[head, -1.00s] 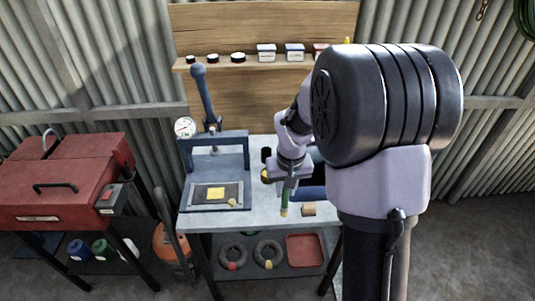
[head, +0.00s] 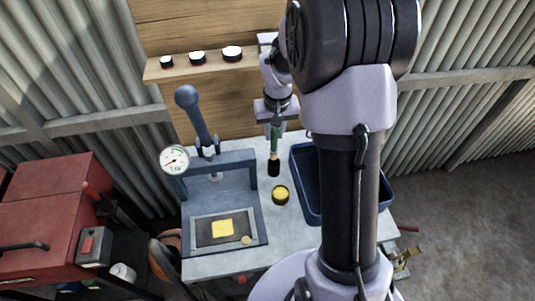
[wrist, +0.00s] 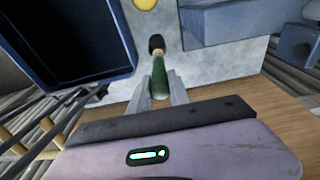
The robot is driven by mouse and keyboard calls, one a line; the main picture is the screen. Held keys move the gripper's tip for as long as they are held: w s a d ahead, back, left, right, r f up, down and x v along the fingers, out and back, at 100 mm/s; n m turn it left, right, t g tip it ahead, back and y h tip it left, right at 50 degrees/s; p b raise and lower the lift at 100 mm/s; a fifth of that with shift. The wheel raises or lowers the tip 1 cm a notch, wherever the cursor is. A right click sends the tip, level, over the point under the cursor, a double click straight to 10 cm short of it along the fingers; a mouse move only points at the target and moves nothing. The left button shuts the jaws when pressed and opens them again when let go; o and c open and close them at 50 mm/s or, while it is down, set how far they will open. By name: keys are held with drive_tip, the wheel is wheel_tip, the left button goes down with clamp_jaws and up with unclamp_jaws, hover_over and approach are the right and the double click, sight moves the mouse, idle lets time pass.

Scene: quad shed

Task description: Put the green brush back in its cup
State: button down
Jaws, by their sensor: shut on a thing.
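The green brush (head: 274,138) hangs upright, pale end down, below my gripper (head: 275,121) in the head view. In the wrist view my gripper (wrist: 160,92) is shut on the brush handle (wrist: 160,80). A small black cup (head: 274,169) stands on the bench directly under the brush, and it also shows in the wrist view (wrist: 156,43). The brush's lower end meets the cup's top in both views. I cannot tell whether it is inside the cup or just above it.
A round black tin with a yellow top (head: 280,194) stands in front of the cup. A blue tray (head: 305,195) lies close to the right. A blue press (head: 222,172) with a gauge stands left. A shelf (head: 195,63) with several tins is behind.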

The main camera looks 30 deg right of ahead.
sight(274, 150)
drive_tip(key=f+b, duration=0.1)
drive_tip(key=f, duration=0.6)
drive_tip(key=shift+s+f+b, duration=0.15)
drive_tip(key=shift+s+b, duration=0.05)
drive_tip(key=shift+b, duration=0.2)
drive_tip(key=shift+f, duration=0.1)
drive_tip(key=c, duration=1.2)
unclamp_jaws()
